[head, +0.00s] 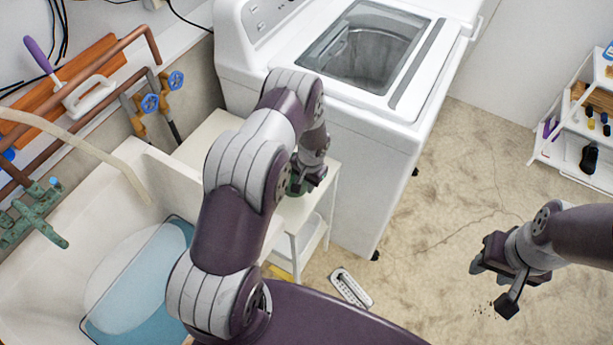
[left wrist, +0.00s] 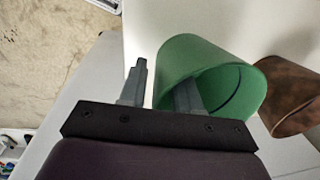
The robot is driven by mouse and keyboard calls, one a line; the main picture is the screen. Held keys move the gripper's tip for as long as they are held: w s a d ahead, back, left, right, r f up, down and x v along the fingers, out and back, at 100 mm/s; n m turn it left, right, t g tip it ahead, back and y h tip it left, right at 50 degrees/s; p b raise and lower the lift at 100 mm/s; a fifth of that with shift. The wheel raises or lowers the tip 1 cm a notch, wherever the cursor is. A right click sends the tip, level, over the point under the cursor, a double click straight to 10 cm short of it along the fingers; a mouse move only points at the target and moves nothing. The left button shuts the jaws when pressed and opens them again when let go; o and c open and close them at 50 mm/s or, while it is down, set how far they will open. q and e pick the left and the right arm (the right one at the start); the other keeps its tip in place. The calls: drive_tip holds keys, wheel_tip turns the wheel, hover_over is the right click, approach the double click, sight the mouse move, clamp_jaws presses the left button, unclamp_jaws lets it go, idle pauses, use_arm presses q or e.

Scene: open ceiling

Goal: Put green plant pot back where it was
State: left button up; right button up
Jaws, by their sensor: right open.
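The green plant pot (left wrist: 225,75) is in the left wrist view, its open rim facing the camera. It also shows as a small green patch (head: 294,184) in the head view, mostly hidden by my left arm. My left gripper (left wrist: 163,75) is at the pot, with one finger over the opening and the other outside the wall. A gap shows between the outer finger and the wall; any contact is unclear. My right gripper (head: 492,285) is open and empty above the floor.
A brown pot (left wrist: 290,95) is beside the green one. A white stand (head: 325,195) is below my left gripper, next to the washing machine (head: 350,140). A sink (head: 60,285) with a blue-and-white basin is at left. A white shelf (head: 565,145) stands at far right.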

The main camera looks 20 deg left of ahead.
use_arm(q)
drive_tip(key=s+d+r+b, duration=0.1)
drive_tip(key=d+r, duration=0.1)
drive_tip(key=r, duration=0.6)
drive_tip(key=s+d+r, duration=0.1)
drive_tip(key=s+r, duration=0.1)
drive_tip(key=r, duration=0.7)
drive_tip(key=s+d+r, duration=0.2)
drive_tip(key=s+r, duration=0.2)
drive_tip(key=s, duration=0.3)
drive_tip(key=s+d+r+n+t+h, duration=0.1)
drive_tip(key=s+d+r, duration=0.1)
drive_tip(key=s+r, duration=0.3)
drive_tip(key=s, duration=0.3)
drive_tip(key=shift+s+d+r, duration=0.2)
drive_tip(key=shift+d+r, duration=0.1)
drive_tip(key=shift+d, duration=0.1)
